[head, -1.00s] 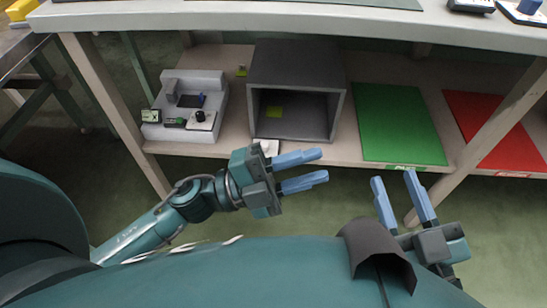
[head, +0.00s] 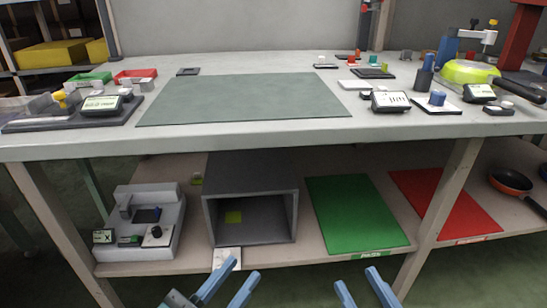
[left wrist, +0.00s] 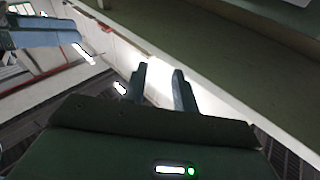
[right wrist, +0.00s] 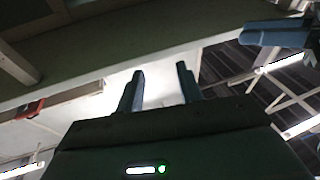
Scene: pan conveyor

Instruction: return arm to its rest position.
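My left gripper (head: 228,288) shows at the bottom middle of the head view, its two blue fingers apart with nothing between them. My right gripper (head: 366,288) is to its right at the bottom edge, also with fingers apart and empty. Both are in front of the lower shelf of the workbench, below the tabletop. In the left wrist view the left fingers (left wrist: 158,85) are spread and empty. In the right wrist view the right fingers (right wrist: 160,90) are spread and empty. The rest of both arms is outside the head view.
The workbench top (head: 300,137) spans the view, with a green-grey mat (head: 240,98) and a yellow-green pan (head: 468,72) at right. The lower shelf bears a grey open box (head: 250,165), a green panel (head: 355,215) and a red panel (head: 445,205). A table leg (head: 440,210) stands right of my right gripper.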

